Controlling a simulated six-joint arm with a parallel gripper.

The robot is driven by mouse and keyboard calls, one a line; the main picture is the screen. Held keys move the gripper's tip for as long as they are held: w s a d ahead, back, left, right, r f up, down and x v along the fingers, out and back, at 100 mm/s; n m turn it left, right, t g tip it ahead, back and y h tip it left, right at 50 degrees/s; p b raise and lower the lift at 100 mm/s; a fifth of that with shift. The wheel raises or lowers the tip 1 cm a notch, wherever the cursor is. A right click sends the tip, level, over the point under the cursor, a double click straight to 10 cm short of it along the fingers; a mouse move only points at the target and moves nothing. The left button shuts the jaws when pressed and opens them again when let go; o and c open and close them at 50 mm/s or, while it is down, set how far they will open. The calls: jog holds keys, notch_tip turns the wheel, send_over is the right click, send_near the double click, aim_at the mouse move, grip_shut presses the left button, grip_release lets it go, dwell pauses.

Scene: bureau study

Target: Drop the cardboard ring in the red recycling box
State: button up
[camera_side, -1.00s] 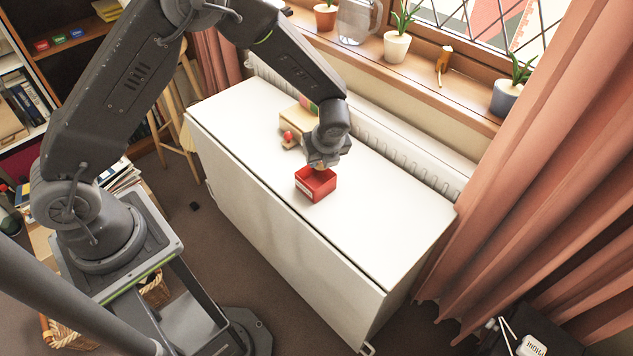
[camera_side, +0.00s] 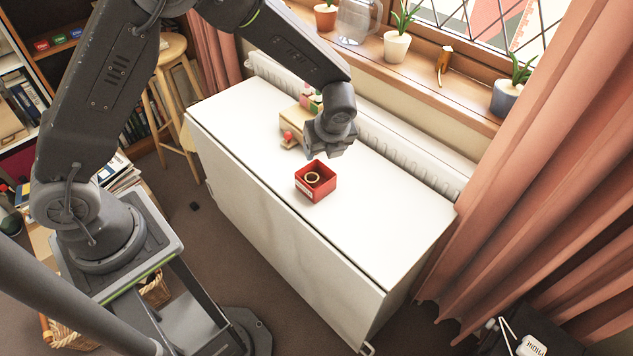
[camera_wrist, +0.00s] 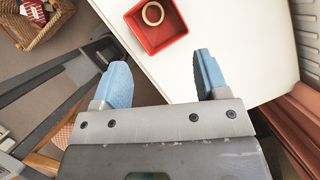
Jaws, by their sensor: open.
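The cardboard ring (camera_side: 313,177) lies inside the red recycling box (camera_side: 318,193), which stands on the white table. In the wrist view the tan ring (camera_wrist: 153,13) is near the far wall of the red box (camera_wrist: 159,50). My gripper (camera_side: 333,154) is above the table, a little behind and above the box and apart from it. In the wrist view my gripper (camera_wrist: 160,80) has its two blue fingers spread wide with nothing between them. A label shows on the box's front side.
A wooden block-like object (camera_side: 296,124) with small coloured items and a red-topped piece (camera_side: 288,139) stand behind the box on the white table (camera_side: 370,225). The table's right part is clear. A radiator (camera_side: 400,150) and a windowsill with pots run behind it.

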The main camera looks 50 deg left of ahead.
jog(key=v, duration=0.8)
jog(key=shift+r, duration=0.4)
jog(key=shift+r, duration=0.1)
jog(key=s+a+r+n+t+h, duration=0.1)
jog(key=s+a+r+n+h, duration=0.1)
jog(key=s+r+n, duration=0.5)
jog(key=s+a+r+n+t+h, duration=0.2)
jog(key=s+a+r+n, duration=0.2)
jog(key=s+n, duration=1.2)
notch_tip(320, 180, up, 4)
jog(key=shift+f+t, duration=0.15)
jog(key=shift+t, duration=0.15)
jog(key=shift+w, duration=0.1)
jog(key=shift+c, duration=0.2)
